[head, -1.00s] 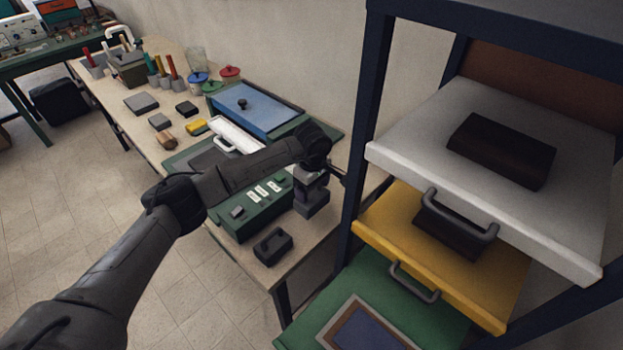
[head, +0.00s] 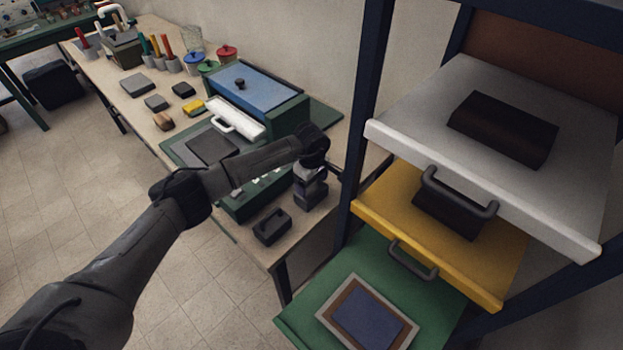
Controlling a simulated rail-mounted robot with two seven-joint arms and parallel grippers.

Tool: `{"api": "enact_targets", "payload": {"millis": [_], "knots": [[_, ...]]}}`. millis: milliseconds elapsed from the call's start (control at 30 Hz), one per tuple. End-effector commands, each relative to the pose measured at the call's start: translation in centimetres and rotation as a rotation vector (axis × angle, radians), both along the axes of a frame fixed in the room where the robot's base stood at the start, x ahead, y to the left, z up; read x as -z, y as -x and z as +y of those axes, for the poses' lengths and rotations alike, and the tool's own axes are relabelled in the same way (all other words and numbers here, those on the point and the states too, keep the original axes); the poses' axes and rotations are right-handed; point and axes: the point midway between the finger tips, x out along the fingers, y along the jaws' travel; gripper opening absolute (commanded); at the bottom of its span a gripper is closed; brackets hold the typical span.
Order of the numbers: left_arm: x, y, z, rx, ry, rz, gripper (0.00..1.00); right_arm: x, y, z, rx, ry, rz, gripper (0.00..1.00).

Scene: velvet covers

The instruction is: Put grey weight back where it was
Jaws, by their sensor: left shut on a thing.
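My left gripper (head: 309,172) hangs at the end of my left arm, above the right front end of the workbench (head: 292,247). It points down and is shut on a dark grey block (head: 313,195), which looks like the grey weight. My own wrist and forearm hide part of the grip. I cannot tell whether the block touches the bench. A separate dark grey piece with a recess (head: 272,226) lies on the bench just left of and nearer than the gripper. My right gripper is not in view.
A shelf at right holds a white tray (head: 410,95), a yellow tray (head: 470,275) and a green tray (head: 300,320). Its dark blue post (head: 365,100) stands close right of my gripper. A blue-topped box (head: 262,82) and small blocks sit farther back on the bench.

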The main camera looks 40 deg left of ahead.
Motion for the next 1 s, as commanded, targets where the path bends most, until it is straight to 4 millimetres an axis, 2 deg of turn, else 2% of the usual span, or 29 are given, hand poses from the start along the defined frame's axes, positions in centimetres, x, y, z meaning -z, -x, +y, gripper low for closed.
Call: {"api": "enact_targets", "payload": {"millis": [267, 300, 500, 800, 1000], "knots": [[-0.1, -0.2, 0.0, 0.000, 0.001, -0.006, 0.00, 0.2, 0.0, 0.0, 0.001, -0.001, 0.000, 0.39], [0.2, 0.0, 0.0, 0.000, 0.000, -0.001, 0.83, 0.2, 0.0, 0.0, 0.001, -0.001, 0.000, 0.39], [0.1, 0.0, 0.0, 0.000, 0.000, 0.000, 1.00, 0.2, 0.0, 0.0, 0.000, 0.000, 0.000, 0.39], [-0.4, 0.0, 0.0, 0.000, 0.000, -0.002, 1.00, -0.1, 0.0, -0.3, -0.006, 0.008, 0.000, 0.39], [-3.5, -0.1, 0.1, -0.001, -0.001, -0.005, 1.00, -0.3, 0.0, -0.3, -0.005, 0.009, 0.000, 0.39]]}}
